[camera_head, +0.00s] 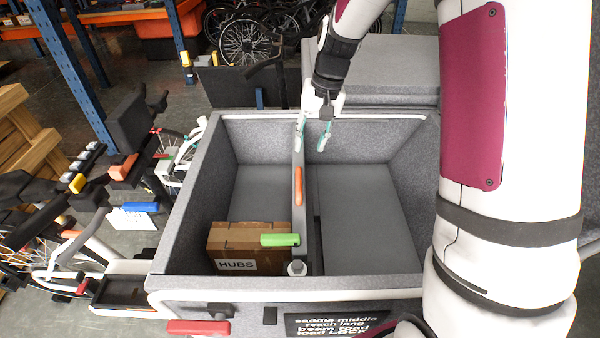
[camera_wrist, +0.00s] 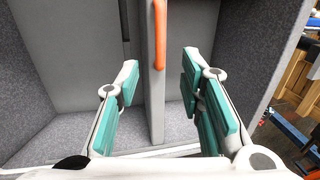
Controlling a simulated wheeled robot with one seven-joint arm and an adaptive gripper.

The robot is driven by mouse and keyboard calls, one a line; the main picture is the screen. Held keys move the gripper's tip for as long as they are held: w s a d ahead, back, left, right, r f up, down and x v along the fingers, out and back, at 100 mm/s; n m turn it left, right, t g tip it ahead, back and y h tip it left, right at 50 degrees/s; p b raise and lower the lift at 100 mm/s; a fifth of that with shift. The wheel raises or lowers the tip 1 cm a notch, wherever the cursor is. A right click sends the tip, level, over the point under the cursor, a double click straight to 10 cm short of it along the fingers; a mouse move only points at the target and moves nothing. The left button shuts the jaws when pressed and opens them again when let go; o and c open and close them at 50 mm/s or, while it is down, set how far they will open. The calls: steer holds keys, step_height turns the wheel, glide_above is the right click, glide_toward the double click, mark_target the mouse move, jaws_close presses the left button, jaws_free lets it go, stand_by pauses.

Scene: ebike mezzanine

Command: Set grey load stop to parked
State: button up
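The grey load stop (camera_head: 299,220) looks like a narrow upright grey panel running front to back inside the grey cargo box (camera_head: 178,225). It carries an orange strip (camera_head: 298,187), and a green handle (camera_head: 280,240) lies near its front end. In the wrist view the panel (camera_wrist: 155,95) and its orange strip (camera_wrist: 159,35) show between my fingers. My gripper (camera_head: 313,143) is open near the panel's far end, its teal finger pads (camera_wrist: 163,110) apart on either side in the wrist view. I cannot tell whether either finger touches it.
A cardboard box marked HUBS (camera_head: 235,262) sits left of the panel; the floor to its right (camera_head: 360,220) is clear. A red handle (camera_head: 198,327) and a lettered black placard (camera_head: 335,324) are on the front. Bike parts (camera_head: 130,210) crowd the left; a grey block (camera_head: 385,75) stands behind.

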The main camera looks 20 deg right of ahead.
mark_target(300, 180)
steer(key=f, duration=0.4)
steer(key=a+f+p, duration=0.1)
steer(key=f, duration=0.3)
steer(key=a+f, duration=0.1)
steer(key=f, duration=0.3)
steer(key=shift+w+a+f, duration=0.1)
steer(key=shift+w+a, duration=0.05)
steer(key=shift+w, duration=0.2)
jaws_close()
